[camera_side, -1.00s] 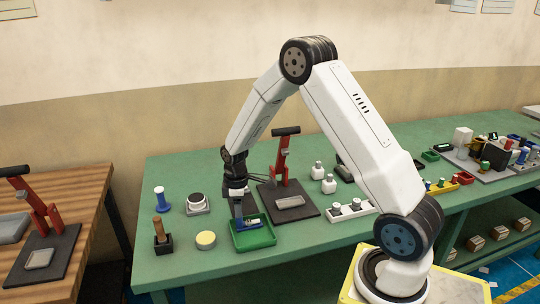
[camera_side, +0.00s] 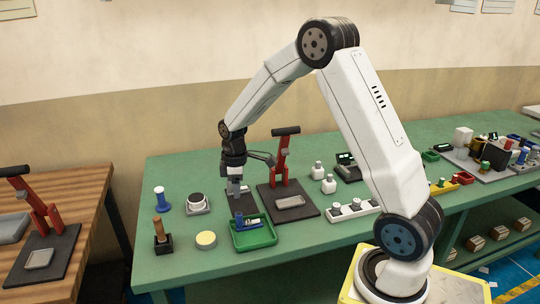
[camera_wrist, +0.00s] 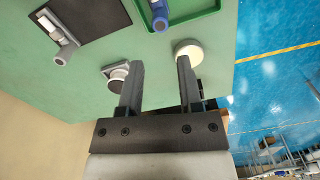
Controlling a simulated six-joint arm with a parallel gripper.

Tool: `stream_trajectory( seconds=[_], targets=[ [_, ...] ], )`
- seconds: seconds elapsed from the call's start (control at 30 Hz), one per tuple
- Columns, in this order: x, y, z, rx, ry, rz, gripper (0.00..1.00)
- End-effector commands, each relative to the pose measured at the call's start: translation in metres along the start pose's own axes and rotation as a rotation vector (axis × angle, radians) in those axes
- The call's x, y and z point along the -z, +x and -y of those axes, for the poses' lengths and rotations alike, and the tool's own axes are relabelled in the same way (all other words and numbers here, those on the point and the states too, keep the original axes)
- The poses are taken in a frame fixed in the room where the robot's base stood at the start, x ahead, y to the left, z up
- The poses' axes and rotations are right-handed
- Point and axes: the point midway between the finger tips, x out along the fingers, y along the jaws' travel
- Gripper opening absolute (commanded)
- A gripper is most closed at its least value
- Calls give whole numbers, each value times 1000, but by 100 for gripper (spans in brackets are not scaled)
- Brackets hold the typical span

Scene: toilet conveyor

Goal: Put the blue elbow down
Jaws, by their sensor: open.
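The blue elbow (camera_side: 254,222) lies inside the green tray (camera_side: 267,240) at the front of the green bench. It also shows at the top edge of the wrist view (camera_wrist: 160,18), partly cut off, inside the tray's rim (camera_wrist: 205,12). My gripper (camera_side: 237,190) is above the bench just behind the tray, apart from the elbow. In the wrist view my gripper's two fingers (camera_wrist: 160,63) stand apart with nothing between them.
A dark base (camera_side: 300,213) with a red lever press stands right of the tray. A yellow disc (camera_side: 206,239) and a dark block with a brown handle (camera_side: 161,241) lie left. A round grey device (camera_side: 197,203) and a blue peg (camera_side: 162,200) stand behind.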

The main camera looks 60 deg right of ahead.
Motion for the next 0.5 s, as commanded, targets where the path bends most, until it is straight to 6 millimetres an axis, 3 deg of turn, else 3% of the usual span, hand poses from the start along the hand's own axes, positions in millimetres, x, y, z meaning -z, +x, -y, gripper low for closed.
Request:
stream_trajectory(
  seconds=[0.27, 0.5],
  targets=[
    [0, 0, 2, -1, 4, -1, 45],
    [1, -8, 29, -23, 71, -23, 45]
  ],
)
